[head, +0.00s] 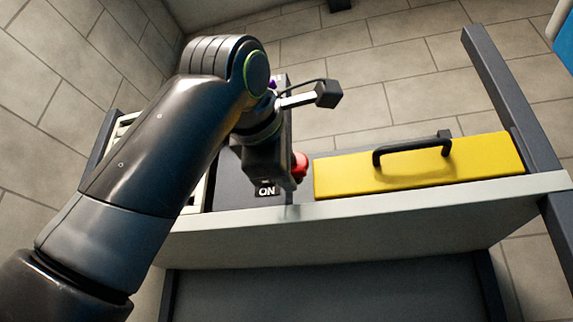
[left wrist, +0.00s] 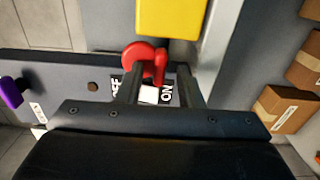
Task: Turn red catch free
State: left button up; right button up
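The red catch (head: 300,165) shows in part beside my left gripper in the head view, on the dark panel left of the yellow cover (head: 420,168). In the left wrist view the red catch (left wrist: 143,58) is a round knob with a short lever, close to the yellow cover (left wrist: 170,18). My left gripper (left wrist: 160,85) has its two fingers apart, with the lever's end near the gap between them. Whether a finger touches it I cannot tell. An ON label (head: 266,190) shows below the gripper; the other label is partly hidden by a finger. My right gripper is not in view.
The yellow cover has a black handle (head: 412,150). A purple knob (left wrist: 13,92) sits on the panel. Dark frame posts (head: 510,95) stand at the right. Cardboard boxes (left wrist: 280,108) lie to the right in the left wrist view.

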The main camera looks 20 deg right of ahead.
pick_arm(q)
jog(key=b+v, duration=0.6)
jog(key=v, duration=1.1)
jog(key=shift+s+a, duration=0.2)
